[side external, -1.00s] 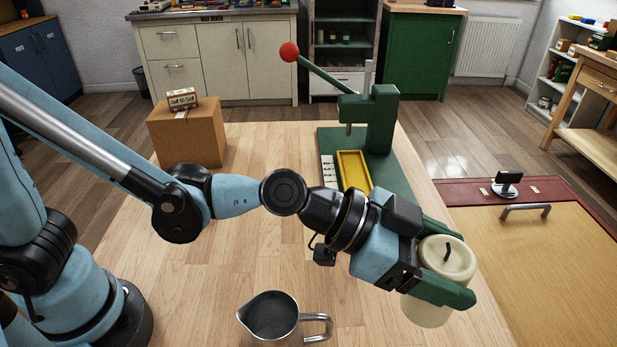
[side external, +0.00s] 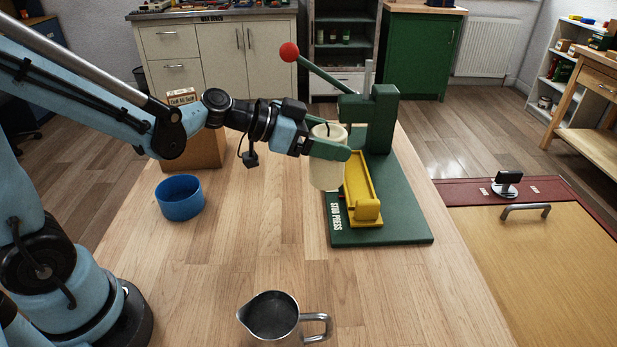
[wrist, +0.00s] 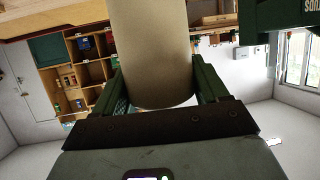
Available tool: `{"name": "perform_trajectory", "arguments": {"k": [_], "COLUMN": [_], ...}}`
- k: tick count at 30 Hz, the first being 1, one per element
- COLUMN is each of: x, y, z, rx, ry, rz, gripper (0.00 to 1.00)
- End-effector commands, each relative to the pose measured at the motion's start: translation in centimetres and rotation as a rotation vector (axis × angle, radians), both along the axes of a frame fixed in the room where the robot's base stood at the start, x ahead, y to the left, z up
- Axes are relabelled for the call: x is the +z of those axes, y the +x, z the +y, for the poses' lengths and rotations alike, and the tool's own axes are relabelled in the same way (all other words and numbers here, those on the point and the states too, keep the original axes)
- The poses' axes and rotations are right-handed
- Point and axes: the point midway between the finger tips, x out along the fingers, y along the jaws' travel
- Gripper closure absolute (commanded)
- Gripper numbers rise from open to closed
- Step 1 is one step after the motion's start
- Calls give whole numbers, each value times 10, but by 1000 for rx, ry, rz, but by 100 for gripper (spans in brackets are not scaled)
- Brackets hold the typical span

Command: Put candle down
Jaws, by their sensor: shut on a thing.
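The candle (side external: 326,172) is a thick cream cylinder with a dark wick, upright in the side external view. My gripper (side external: 330,148) is shut on it, with green fingers on either side. The candle is in front of the left part of the green stud press (side external: 380,118) and hides part of its base and yellow tray. I cannot tell its exact height above the table. In the wrist view the candle (wrist: 152,55) fills the middle between the two green fingers (wrist: 155,85).
A blue bowl (side external: 180,198) and a cardboard box (side external: 207,150) stand on the left of the wooden table (side external: 215,260). A metal jug (side external: 268,318) stands at the front. The yellow tray (side external: 366,208) lies on the press base (side external: 405,225). The table between bowl and press is clear.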

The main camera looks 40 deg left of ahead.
Motion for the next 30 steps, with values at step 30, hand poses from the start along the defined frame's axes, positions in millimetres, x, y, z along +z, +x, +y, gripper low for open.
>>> {"name": "perform_trajectory", "arguments": {"k": [30], "x": [-53], "y": [35], "z": [157], "rx": [85], "ry": [-2], "rz": [0], "gripper": [69]}}
